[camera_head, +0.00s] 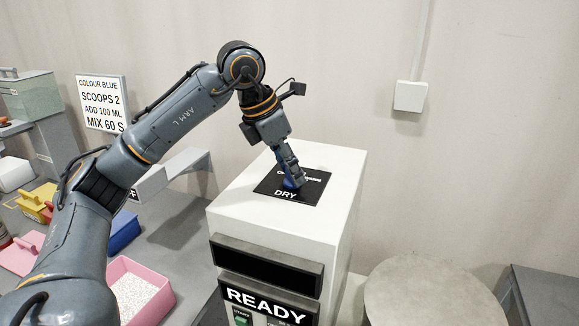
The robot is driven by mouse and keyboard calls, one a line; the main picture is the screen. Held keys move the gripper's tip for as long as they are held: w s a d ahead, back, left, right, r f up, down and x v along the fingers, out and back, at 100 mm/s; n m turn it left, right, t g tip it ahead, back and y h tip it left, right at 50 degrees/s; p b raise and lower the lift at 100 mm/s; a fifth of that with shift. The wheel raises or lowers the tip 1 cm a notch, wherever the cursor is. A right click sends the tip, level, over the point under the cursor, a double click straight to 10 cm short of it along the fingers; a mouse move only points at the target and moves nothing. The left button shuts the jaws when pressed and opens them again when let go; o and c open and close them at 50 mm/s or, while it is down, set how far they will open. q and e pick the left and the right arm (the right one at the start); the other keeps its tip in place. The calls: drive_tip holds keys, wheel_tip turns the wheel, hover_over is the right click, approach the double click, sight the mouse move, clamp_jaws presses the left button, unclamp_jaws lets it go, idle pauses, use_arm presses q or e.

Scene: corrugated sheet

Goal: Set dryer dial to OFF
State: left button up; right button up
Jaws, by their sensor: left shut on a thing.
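The dryer (335,215) is a white box with a black dial plate (312,193) on its top. The plate reads DRY at its front edge, and lettering at its back edge is partly covered. A blue dial (289,183) sits on the plate. My left gripper (291,180) reaches down from above and is shut on the dial, hiding most of it, so I cannot tell where it points. The dryer's front has a dark panel, a READY sign (265,302) and a green START button (241,318). My right gripper is not in view.
A pink bin of white granules (168,296) stands left of the dryer, with blue, yellow and pink containers beyond. A sign (101,102) stands at the back left. A round grey table (430,295) is at right. A white wall box (410,96) hangs behind.

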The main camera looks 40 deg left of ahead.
use_arm(q)
drive_tip(key=shift+f, duration=0.15)
drive_tip(key=o, duration=1.1)
drive_tip(key=shift+o, duration=0.2)
drive_tip(key=v, duration=1.2)
drive_tip(key=shift+w, duration=0.1)
